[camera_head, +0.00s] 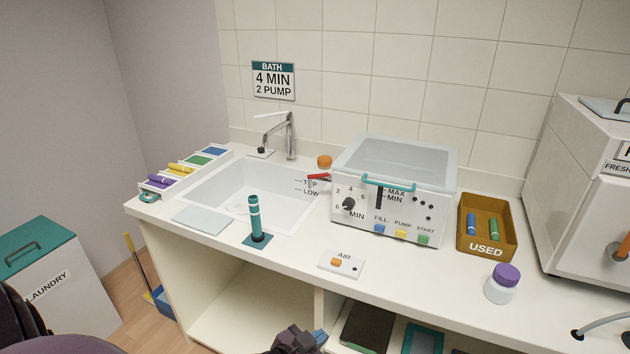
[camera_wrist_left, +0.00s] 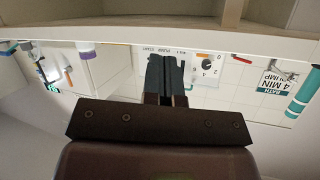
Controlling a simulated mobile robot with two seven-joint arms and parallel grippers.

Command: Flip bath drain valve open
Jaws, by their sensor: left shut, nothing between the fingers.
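The bath is a white box (camera_head: 388,222) with a clear lid, a teal handle, a dial and several buttons. It stands on the counter right of the sink. A red lever (camera_head: 319,177), which looks like the drain valve handle, sticks out from the bath's left side toward the sink, roughly level. The red lever also shows small in the left wrist view (camera_wrist_left: 242,60). My left gripper (camera_head: 318,338) is low at the front edge of the counter, well apart from the lever. Its dark fingers (camera_wrist_left: 165,75) are together and empty. My right gripper is out of view.
A teal upright cylinder (camera_head: 254,217) stands at the sink's front edge. An AIR switch plate (camera_head: 341,264) lies before the bath. The sink (camera_head: 215,197), a faucet (camera_head: 290,135), a USED tray (camera_head: 486,249) and a purple-capped jar (camera_head: 502,285) are around. Open shelves lie below the counter.

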